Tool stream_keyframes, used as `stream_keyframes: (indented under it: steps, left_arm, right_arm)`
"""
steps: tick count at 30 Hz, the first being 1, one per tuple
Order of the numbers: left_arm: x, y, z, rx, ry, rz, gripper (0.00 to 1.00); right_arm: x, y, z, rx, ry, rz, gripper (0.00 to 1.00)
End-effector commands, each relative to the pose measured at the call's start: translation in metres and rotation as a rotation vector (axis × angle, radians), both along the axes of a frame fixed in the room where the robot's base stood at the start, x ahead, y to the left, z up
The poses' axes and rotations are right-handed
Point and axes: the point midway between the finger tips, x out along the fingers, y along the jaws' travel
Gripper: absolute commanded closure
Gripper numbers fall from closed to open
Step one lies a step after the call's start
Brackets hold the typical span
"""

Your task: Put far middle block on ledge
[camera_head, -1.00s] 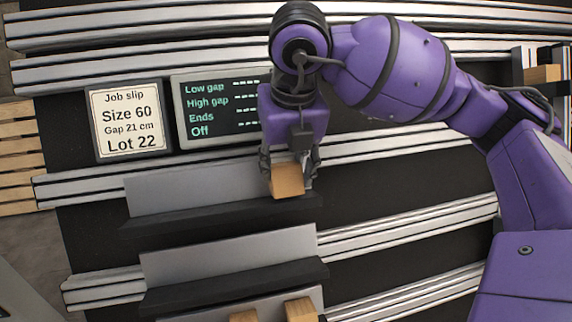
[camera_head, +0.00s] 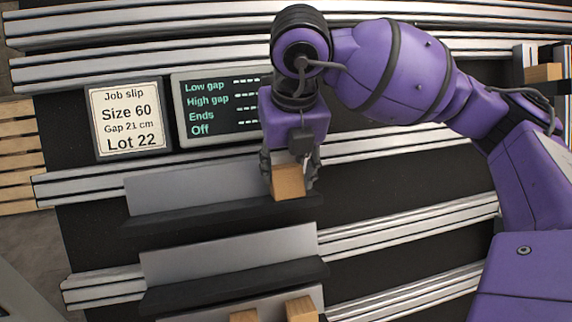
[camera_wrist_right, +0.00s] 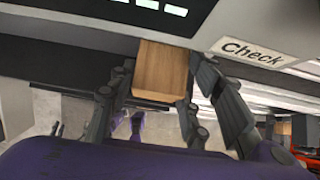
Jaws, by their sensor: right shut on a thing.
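A wooden block (camera_head: 288,181) is held between the fingers of my right gripper (camera_head: 289,176), which points down at the right end of the upper grey ledge (camera_head: 200,191). The block's lower edge appears close to the ledge's dark front lip; I cannot tell whether it touches. In the right wrist view the block (camera_wrist_right: 160,70) sits between the two fingers of my gripper (camera_wrist_right: 160,90). Two more wooden blocks (camera_head: 300,309) (camera_head: 243,315) stand at the bottom edge, partly cut off. My left gripper is not in view.
A middle grey ledge (camera_head: 220,257) below is empty. A job slip sign (camera_head: 127,121) and a dark display (camera_head: 222,105) stand behind the upper ledge. Another wooden block (camera_head: 543,73) sits at the far right. A "Check" label (camera_wrist_right: 252,53) shows in the wrist view.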

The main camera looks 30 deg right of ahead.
Motion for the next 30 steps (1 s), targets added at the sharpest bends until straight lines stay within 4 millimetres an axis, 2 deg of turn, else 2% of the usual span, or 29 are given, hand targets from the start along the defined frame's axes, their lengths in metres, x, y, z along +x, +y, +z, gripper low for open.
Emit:
stream_keyframes:
  steps: [5, 6, 10, 22, 26, 30]
  left_arm:
    - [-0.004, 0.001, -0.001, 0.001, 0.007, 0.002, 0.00]
    - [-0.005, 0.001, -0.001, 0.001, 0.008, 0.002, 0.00]
    - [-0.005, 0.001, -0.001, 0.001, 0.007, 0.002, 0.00]
    - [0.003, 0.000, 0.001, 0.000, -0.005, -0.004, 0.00]
    - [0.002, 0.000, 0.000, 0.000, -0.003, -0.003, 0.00]
    - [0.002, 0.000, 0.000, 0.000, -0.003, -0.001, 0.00]
  right_arm:
    - [0.000, 0.000, 0.000, 0.000, -0.001, 0.000, 0.83]
    - [0.000, 0.000, 0.000, 0.000, -0.001, 0.000, 0.51]
    - [0.000, 0.000, 0.000, 0.000, -0.001, 0.000, 0.34]
    - [-0.001, 0.000, 0.006, 0.000, -0.003, 0.000, 0.33]
    - [-0.005, 0.002, 0.023, 0.000, -0.005, 0.000, 0.33]
    - [-0.013, 0.004, 0.053, 0.001, -0.007, 0.001, 0.33]
